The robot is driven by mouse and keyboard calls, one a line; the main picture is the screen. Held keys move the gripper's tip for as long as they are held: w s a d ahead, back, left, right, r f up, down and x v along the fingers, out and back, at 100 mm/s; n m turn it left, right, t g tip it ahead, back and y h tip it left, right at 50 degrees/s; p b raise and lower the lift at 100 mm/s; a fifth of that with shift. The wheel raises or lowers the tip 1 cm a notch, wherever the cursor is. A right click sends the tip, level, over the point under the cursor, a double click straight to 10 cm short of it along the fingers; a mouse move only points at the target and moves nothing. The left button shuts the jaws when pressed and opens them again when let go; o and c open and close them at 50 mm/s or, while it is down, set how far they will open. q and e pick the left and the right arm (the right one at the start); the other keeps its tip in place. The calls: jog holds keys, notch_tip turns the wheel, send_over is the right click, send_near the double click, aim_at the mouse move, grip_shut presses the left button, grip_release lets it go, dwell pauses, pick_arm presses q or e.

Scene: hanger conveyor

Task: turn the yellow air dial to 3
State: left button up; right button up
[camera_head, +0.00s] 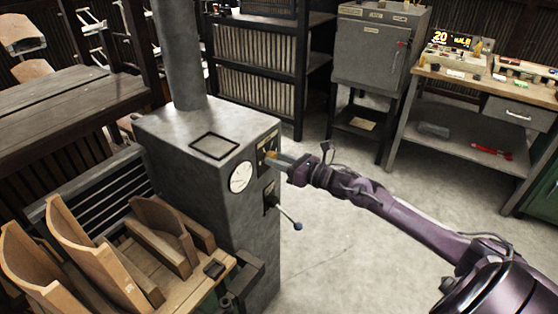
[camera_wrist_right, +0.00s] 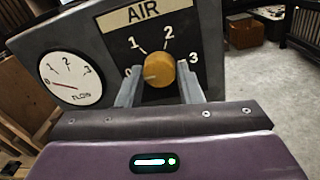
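The yellow air dial (camera_wrist_right: 160,70) is a round knob on a black plate marked AIR (camera_wrist_right: 142,13), with 0, 1, 2 and 3 around it. A pale mark on the knob points left, toward the 0, which a finger partly hides. My right gripper (camera_wrist_right: 160,82) has one finger on each side of the knob, with a small gap seeming to show on both sides. In the head view my right gripper (camera_head: 279,160) reaches the grey machine's front from the right, covering most of the dial. My left gripper is not in view.
A round white gauge (camera_wrist_right: 71,79) sits left of the dial, its needle near 0. A lever with a ball end (camera_head: 297,226) sticks out below the dial. Curved wooden pieces (camera_head: 90,258) stand at the left. The floor (camera_head: 345,240) at right is clear.

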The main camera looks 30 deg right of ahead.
jog(key=c, duration=0.5)
jog(key=shift+o, duration=0.2)
jog(key=shift+m, duration=0.3)
jog(key=shift+a+n+t+h+p, duration=0.35)
jog(key=shift+n+p, duration=2.1)
jog(key=shift+n, duration=6.45)
jog(key=shift+d+n+t+h+p, duration=0.45)
jog(key=shift+n+p, duration=2)
jog(key=shift+n, duration=6.45)
jog(key=shift+s+a+g, duration=0.1)
jog(key=shift+a+g, duration=0.15)
jog(key=shift+g, duration=0.15)
